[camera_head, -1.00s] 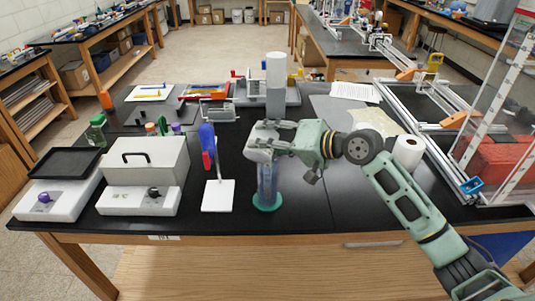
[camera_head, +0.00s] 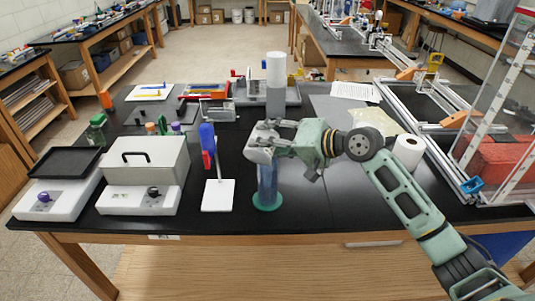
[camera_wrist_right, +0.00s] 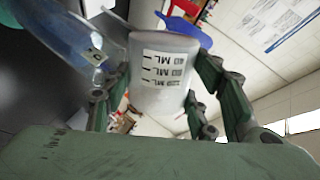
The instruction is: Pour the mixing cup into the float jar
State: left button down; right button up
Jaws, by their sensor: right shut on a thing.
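The float jar (camera_head: 267,187) is a clear blue cylinder on a round green base, standing near the table's front edge. My right gripper (camera_head: 265,139) is shut on the mixing cup (camera_head: 258,155), a pale grey cup, right over the jar's top. My left gripper is not in view.
Two scales (camera_head: 138,200) and a grey box (camera_head: 145,160) stand further left. A grey-white cylinder (camera_head: 276,75) stands behind the gripper. The front right table is clear.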

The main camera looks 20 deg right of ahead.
jog(key=shift+w+d+f, duration=0.1)
jog(key=shift+f, duration=0.1)
dwell(0.7)
jog(key=shift+w+r+m+g+y+p, duration=0.1)
jog(key=shift+r+m+g+y+p, duration=0.25)
jog(key=shift+m+p, duration=0.75)
dwell(0.7)
jog(key=shift+w+d+f+m+g+y+p, duration=0.3)
jog(key=shift+f+p, duration=0.2)
jog(key=shift+p, duration=0.4)
dwell(0.4)
jog(key=shift+r, duration=0.1)
dwell(0.3)
